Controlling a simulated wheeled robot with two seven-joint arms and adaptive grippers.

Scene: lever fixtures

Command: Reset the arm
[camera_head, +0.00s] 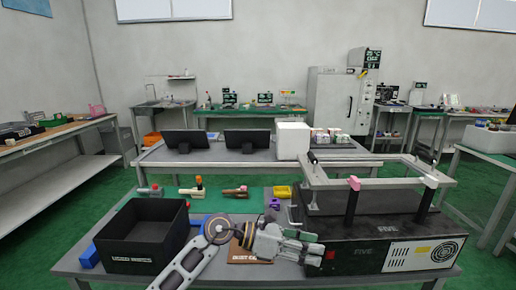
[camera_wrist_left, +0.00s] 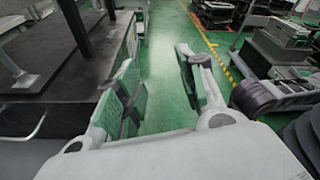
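My left arm comes in from the lower left of the head view, and its gripper (camera_head: 301,245) hangs over the front of the table, just left of the black lever fixture (camera_head: 385,243). In the left wrist view the two fingers (camera_wrist_left: 160,95) stand apart with only green floor between them, so the gripper is open and empty. The fixture has a light metal frame (camera_head: 380,183) on top and two dark uprights with pink and white ends. Part of the fixture also shows at the left of the wrist view (camera_wrist_left: 60,70). My right gripper is not in view.
A black open box (camera_head: 145,258) stands on the table (camera_head: 225,205) at left, with blue parts beside it. Small tools, a yellow tray (camera_head: 282,191) and a brown card (camera_head: 245,252) lie in the middle. A second table behind holds two dark screens and a white box (camera_head: 293,140).

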